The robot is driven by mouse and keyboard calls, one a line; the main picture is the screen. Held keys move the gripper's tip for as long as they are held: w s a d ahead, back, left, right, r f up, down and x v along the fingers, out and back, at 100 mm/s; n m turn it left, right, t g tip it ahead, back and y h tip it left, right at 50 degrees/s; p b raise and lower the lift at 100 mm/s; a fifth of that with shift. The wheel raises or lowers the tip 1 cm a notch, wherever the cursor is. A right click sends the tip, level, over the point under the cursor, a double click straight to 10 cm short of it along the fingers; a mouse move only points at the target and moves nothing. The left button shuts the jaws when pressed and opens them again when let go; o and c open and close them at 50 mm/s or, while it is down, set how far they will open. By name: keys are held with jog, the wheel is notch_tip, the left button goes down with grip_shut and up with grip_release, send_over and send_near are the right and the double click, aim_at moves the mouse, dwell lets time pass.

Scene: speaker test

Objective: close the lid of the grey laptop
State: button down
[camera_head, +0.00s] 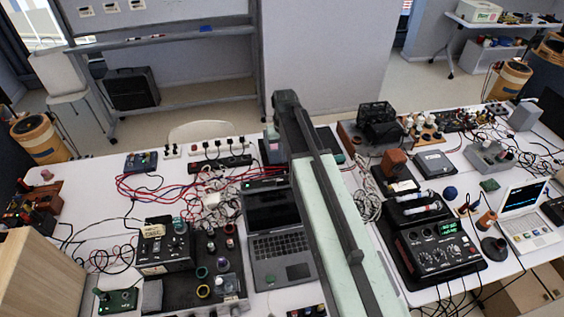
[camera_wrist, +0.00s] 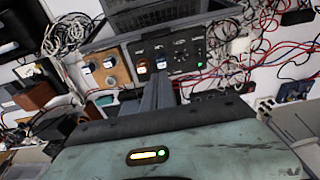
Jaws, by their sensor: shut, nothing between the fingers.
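The grey laptop (camera_head: 284,247) stands open on the white table in the head view, its dark screen raised and its keyboard and touchpad facing me. My arm passes just right of it and covers some of the table there. Part of the laptop, with its keyboard, also shows at the top edge of the wrist view (camera_wrist: 165,14); the rest is cut off. My gripper (camera_wrist: 160,88) is shut and empty in the wrist view, with its fingers apart from the laptop in the picture. I cannot make out the fingertips in the head view.
A black panel with knobs (camera_head: 165,247) and a tray of coloured parts stand left of the laptop. Red and blue cables (camera_head: 150,187) lie behind it. A black device with a green display (camera_head: 440,245) and a white laptop (camera_head: 527,228) are at the right. Free table is scarce.

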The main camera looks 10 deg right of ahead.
notch_tip(320, 180, down, 10)
jog(key=f+b, duration=0.1)
jog(key=b, duration=0.9)
jog(key=shift+s+r+p, duration=0.35)
jog(key=shift+s+r, duration=0.15)
jog(key=shift+s, duration=0.25)
jog(key=shift+s+r+p, duration=0.35)
jog(key=shift+s+r, duration=0.15)
jog(key=shift+s, duration=0.25)
jog(key=shift+s, duration=0.1)
